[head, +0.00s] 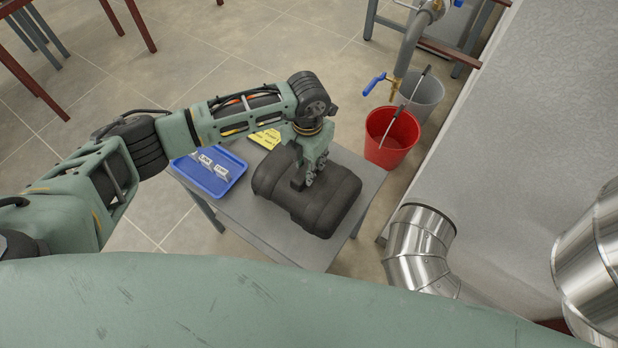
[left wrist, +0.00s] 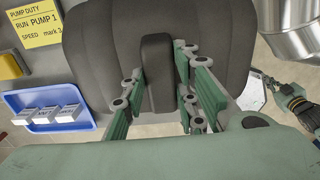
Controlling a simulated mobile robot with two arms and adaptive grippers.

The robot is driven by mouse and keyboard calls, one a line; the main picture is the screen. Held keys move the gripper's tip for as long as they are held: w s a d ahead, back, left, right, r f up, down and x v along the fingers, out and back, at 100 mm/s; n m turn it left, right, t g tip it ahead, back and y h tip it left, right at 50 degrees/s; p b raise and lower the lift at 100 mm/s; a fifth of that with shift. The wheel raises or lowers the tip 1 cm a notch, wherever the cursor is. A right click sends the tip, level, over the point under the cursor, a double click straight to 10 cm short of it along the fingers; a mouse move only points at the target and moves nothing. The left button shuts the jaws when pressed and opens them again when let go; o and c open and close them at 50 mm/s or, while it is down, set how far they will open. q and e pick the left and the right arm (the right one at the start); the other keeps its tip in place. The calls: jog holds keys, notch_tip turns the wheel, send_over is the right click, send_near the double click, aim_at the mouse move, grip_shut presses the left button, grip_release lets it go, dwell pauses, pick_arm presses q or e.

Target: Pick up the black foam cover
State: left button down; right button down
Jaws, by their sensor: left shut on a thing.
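The black foam cover (head: 330,205) is a bulky dark block with rounded edges and grooves. In the head view it is over the small grey table (head: 248,212); I cannot tell whether it rests on the top or hangs just above it. My left gripper (head: 308,181) reaches down onto it from above. In the left wrist view its fingers are on either side of the raised ridge of the cover (left wrist: 158,55), shut on it. My right gripper (left wrist: 300,104) shows small at the right edge of the left wrist view, apart from the cover; its jaws are unclear.
A blue tray (head: 214,187) with small white labelled blocks and a yellow sign (head: 264,139) are beside the cover. A red bucket (head: 388,143) and a grey bucket (head: 424,97) stand beyond the table. Shiny metal ducts (head: 420,245) are at the right.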

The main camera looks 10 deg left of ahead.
pick_arm(q)
jog(key=shift+r, duration=0.1)
jog(key=shift+r+p, duration=0.35)
jog(key=shift+r, duration=0.05)
notch_tip(320, 180, up, 4)
jog(key=p, duration=0.2)
jog(key=shift+f+p, duration=0.15)
jog(key=shift+p, duration=0.15)
jog(key=w+d+r+b, duration=0.1)
jog(key=w+d+r, duration=0.1)
jog(key=d+r, duration=0.4)
jog(key=d, duration=0.5)
jog(key=shift+d+r, duration=0.2)
jog(key=shift+d, duration=0.1)
